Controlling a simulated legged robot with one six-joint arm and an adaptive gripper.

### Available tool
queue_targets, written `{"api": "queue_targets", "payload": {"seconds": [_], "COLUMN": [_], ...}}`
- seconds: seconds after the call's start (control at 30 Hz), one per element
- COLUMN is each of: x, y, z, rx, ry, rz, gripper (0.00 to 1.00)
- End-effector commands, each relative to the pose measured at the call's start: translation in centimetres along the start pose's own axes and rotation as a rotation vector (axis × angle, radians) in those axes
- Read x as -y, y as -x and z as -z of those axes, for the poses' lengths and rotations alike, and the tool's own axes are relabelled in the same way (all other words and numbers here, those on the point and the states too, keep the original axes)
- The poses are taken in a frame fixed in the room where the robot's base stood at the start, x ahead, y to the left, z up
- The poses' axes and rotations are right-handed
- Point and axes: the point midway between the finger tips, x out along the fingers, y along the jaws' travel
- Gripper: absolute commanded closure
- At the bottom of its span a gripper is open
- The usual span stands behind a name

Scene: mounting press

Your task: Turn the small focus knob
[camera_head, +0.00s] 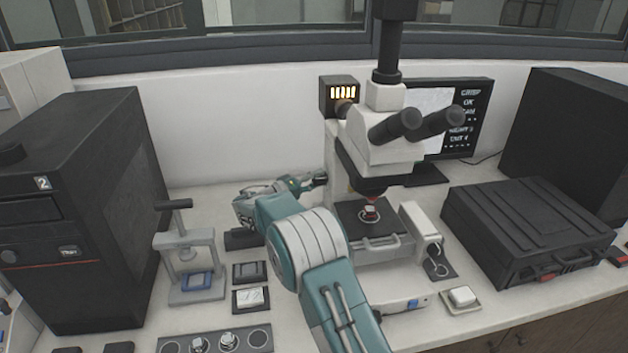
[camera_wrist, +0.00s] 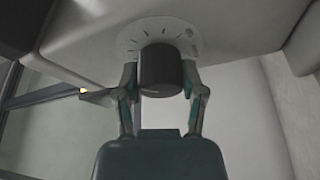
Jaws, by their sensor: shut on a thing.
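The focus knob (camera_wrist: 160,70) is a black cylinder in front of a pale dial with dark tick marks (camera_wrist: 158,36) on the microscope's side. It sits between the two fingers of my gripper (camera_wrist: 161,84), one finger on each side, and the fingers are shut on it. In the head view the microscope (camera_head: 385,140) stands at the back middle, white with black eyepieces. My gripper (camera_head: 318,178) reaches its left side there. The knob itself is hard to make out in the head view.
A mounting press (camera_head: 190,262) stands on the bench at left, beside a large black cabinet (camera_head: 85,215). A black case (camera_head: 530,230) lies at right. A monitor (camera_head: 465,120) stands behind the microscope. Small trays (camera_head: 250,298) lie left of my arm.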

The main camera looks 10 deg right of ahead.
Motion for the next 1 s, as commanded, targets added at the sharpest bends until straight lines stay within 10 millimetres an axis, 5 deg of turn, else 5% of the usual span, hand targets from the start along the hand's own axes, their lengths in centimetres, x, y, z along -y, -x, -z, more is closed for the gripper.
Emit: {"api": "queue_targets", "payload": {"seconds": [0.8,0.83,0.9,1.0], "x": [0.8,0.8,0.79,0.6], "y": [-0.33,-0.33,-0.3,-0.18], "z": [-0.48,-0.48,-0.47,-0.35], "rx": [0.007,0.007,0.006,0.004], "ry": [-0.101,-0.101,-0.101,-0.104], "rz": [-0.037,-0.036,-0.037,-0.038], "gripper": [0.95,0.38,0.13,0.13]}}
